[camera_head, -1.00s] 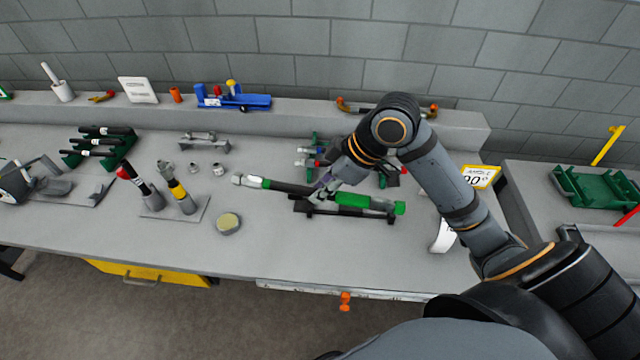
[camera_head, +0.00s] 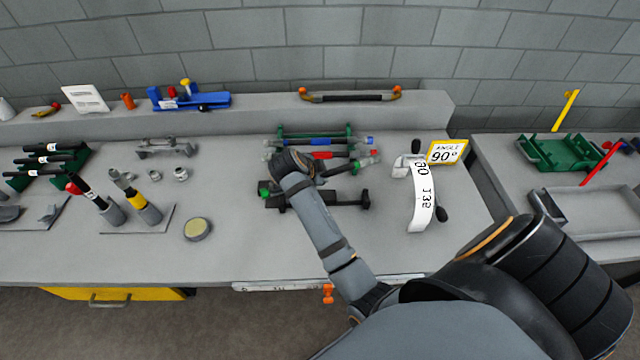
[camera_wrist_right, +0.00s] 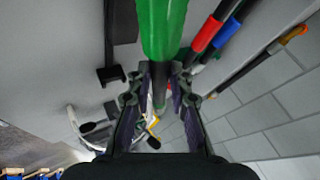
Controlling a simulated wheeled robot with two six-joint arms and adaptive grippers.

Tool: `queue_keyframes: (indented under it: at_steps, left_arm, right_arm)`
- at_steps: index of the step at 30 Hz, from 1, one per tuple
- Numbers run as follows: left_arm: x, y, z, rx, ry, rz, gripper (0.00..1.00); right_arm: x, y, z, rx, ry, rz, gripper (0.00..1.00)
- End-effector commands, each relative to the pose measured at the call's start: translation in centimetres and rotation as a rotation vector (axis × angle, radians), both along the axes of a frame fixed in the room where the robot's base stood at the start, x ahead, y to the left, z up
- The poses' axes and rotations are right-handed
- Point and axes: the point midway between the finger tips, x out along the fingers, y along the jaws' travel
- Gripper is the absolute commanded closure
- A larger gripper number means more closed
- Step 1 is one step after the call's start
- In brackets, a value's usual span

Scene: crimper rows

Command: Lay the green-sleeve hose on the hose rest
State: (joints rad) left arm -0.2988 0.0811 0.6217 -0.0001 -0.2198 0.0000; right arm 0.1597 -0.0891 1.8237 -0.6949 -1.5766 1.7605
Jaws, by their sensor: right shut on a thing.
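The green-sleeve hose (camera_wrist_right: 162,28) is in my right gripper (camera_wrist_right: 160,78), whose fingers are shut on its dark part beside the green sleeve in the wrist view. In the head view my right wrist hides the fingers and much of the hose. A low black stand (camera_head: 345,197) with raised ends, likely the hose rest, lies just in front of and below the hose. I cannot tell whether they touch. My left gripper is not in view.
A green rack (camera_head: 342,131) behind holds hoses with blue (camera_head: 328,141) and red (camera_head: 322,155) sleeves, close to the held hose. A white angle gauge (camera_head: 422,196) stands to the right. The bench (camera_head: 250,250) is clear in front.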

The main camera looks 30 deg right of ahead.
Motion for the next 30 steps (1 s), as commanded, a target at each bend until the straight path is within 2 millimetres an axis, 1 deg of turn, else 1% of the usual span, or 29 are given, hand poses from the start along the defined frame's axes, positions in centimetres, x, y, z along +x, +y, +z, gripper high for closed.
queue_keyframes:
  at_steps: [1, 3, 6, 8, 17, 22, 26, 30]
  left_arm:
    - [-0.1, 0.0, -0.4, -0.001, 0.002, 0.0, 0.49]
    - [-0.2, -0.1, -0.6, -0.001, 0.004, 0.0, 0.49]
    - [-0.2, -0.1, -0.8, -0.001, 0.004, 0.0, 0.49]
    - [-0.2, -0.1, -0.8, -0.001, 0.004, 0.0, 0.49]
    - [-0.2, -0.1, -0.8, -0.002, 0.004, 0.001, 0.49]
    - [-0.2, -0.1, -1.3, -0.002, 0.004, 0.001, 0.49]
    - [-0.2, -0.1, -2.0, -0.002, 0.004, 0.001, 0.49]
    - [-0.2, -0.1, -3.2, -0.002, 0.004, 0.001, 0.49]
  right_arm:
    - [-0.1, 0.3, -0.5, -0.003, -0.021, -0.084, 1.0]
    - [-0.5, 0.4, -0.9, -0.015, -0.048, -0.196, 1.0]
    - [-0.9, 0.6, -1.0, -0.029, -0.076, -0.299, 1.0]
    - [-1.1, 0.7, -1.0, -0.034, -0.084, -0.33, 1.0]
    - [-1.1, 0.6, -1.0, -0.037, -0.088, -0.343, 1.0]
    - [-1.0, 0.9, -1.0, -0.036, -0.097, -0.351, 1.0]
    - [-1.0, 0.8, -2.0, -0.038, -0.095, -0.35, 1.0]
    - [-1.1, 0.8, -3.4, -0.037, -0.095, -0.351, 1.0]
